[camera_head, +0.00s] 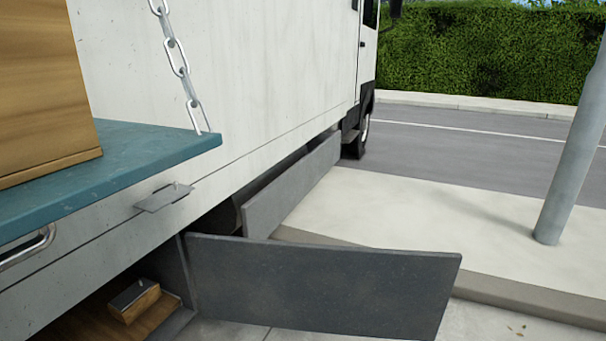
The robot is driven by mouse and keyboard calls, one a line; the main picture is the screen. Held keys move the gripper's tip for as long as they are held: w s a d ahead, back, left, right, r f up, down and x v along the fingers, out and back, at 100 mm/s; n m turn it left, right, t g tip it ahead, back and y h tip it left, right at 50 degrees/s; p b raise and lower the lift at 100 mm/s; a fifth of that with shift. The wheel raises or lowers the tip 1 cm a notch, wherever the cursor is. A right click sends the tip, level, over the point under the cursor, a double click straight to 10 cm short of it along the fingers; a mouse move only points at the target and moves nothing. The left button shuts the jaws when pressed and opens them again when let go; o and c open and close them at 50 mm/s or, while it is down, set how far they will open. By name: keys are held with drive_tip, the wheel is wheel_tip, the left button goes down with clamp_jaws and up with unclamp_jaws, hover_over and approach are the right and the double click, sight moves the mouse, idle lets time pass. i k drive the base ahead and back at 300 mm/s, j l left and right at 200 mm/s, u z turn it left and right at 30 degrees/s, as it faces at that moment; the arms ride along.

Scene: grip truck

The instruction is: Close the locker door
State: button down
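The locker door (322,287) is a dark grey flat panel low on the side of a white truck. It stands open, swung out from the truck side over the pavement, with its left edge at the locker opening. Inside the open locker, a small wooden block with a dark top (134,299) rests on a wooden floor (95,325). The lower part of the locker is cut off by the frame edge. My gripper is not in view.
A teal shelf (130,155) hangs by a chain (176,60) at the left and bears a wooden box (45,90). A grey pole (572,150) stands on the pavement at right. A second grey panel (290,187) runs along the truck behind the door.

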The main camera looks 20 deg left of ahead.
sight(383, 293)
drive_tip(key=i+l+u, duration=0.1)
drive_tip(key=u, duration=0.3)
drive_tip(key=i+l+u, duration=0.2)
drive_tip(key=u, duration=0.2)
drive_tip(key=i+l+u, duration=0.2)
drive_tip(key=u, duration=0.2)
drive_tip(key=i+l+u, duration=0.1)
drive_tip(key=l+u, duration=0.3)
drive_tip(key=i+l+u, duration=0.1)
drive_tip(key=l+u, duration=0.2)
drive_tip(key=u, duration=0.15)
drive_tip(key=i+l+u, duration=0.1)
drive_tip(key=l+u, duration=1)
drive_tip(key=u, duration=0.15)
